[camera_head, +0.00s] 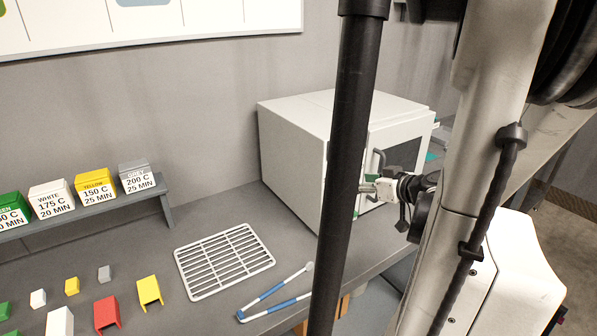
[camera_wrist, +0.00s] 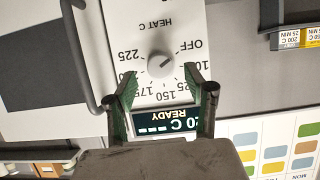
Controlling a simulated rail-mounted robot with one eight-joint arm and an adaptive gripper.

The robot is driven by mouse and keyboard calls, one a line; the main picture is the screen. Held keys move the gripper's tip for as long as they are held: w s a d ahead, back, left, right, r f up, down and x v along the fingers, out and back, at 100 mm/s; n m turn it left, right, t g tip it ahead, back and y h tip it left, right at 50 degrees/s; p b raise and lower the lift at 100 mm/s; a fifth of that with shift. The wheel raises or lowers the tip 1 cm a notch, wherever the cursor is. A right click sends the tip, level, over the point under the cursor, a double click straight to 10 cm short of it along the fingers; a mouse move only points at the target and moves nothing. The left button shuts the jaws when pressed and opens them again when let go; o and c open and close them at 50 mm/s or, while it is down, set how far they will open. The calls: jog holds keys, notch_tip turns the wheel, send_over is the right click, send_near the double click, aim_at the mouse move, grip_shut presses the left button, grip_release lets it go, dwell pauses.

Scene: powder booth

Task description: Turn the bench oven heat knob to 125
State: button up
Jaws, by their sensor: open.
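The bench oven (camera_head: 290,150) is a white box at the back of the bench, with a dark door window and handle. In the wrist view its panel appears upside down. The round grey heat knob (camera_wrist: 160,64) sits under the HEAT C label, ringed by OFF and temperature numbers. Its mark seems to point toward OFF, but is small. My gripper (camera_wrist: 160,78) is open, its green-edged fingers on either side of the knob; contact cannot be told. Fingers partly cover the scale. The gripper (camera_head: 368,188) is at the oven front in the head view; the knob is hidden there.
A display (camera_wrist: 165,122) reads READY beside a partly hidden temperature. The door handle (camera_wrist: 88,55) is close to my gripper. A wire rack (camera_head: 224,262), a blue-handled tool (camera_head: 272,293) and coloured blocks lie on the bench. A shelf (camera_head: 90,212) holds labelled samples.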

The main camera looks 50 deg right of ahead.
aim_at(349, 178)
jog(key=shift+x, duration=2.05)
jog(key=c, duration=1.1)
jog(key=shift+c, duration=0.2)
